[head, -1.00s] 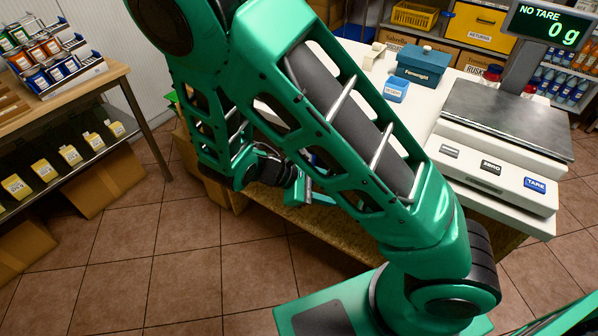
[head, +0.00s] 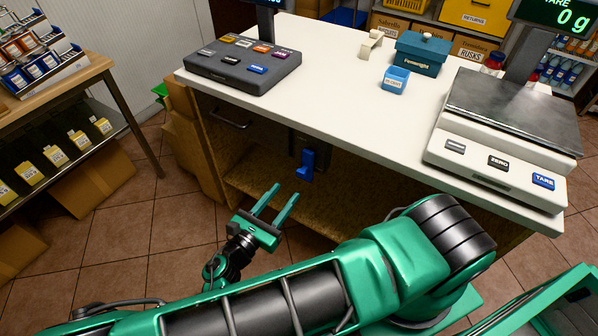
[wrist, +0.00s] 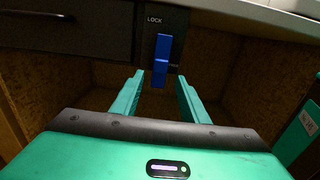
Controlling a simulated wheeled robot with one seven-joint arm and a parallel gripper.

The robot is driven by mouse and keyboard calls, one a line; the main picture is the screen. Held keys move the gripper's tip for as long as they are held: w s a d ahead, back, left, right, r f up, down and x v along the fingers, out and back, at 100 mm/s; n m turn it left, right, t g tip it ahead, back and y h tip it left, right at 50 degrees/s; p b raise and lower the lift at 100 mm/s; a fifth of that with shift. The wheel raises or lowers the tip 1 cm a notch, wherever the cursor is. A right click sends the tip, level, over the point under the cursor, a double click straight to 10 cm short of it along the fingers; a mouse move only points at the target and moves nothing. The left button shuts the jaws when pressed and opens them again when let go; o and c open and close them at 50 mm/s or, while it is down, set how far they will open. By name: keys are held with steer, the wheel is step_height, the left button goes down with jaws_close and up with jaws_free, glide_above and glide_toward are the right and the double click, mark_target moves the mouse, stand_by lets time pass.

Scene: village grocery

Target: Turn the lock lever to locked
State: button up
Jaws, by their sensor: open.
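The blue lock lever (head: 306,165) sits on a dark plate under the white counter top, and it also shows in the wrist view (wrist: 161,62). There it stands roughly upright on the plate (wrist: 178,28). The word LOCK is printed at the plate's upper left, and a smaller label, partly hidden, is right of the lever. My gripper (head: 284,192) is open and empty, in front of the lever and apart from it in the head view. In the wrist view my gripper (wrist: 160,80) has its fingertips either side of the lever's lower end, nearer the camera.
The counter (head: 330,75) overhangs the lever. A drawer with a handle (wrist: 38,15) is left of the plate. Open floor lies left of my gripper.

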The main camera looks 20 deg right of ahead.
mark_target(299, 175)
steer(key=x, duration=1)
jaws_close()
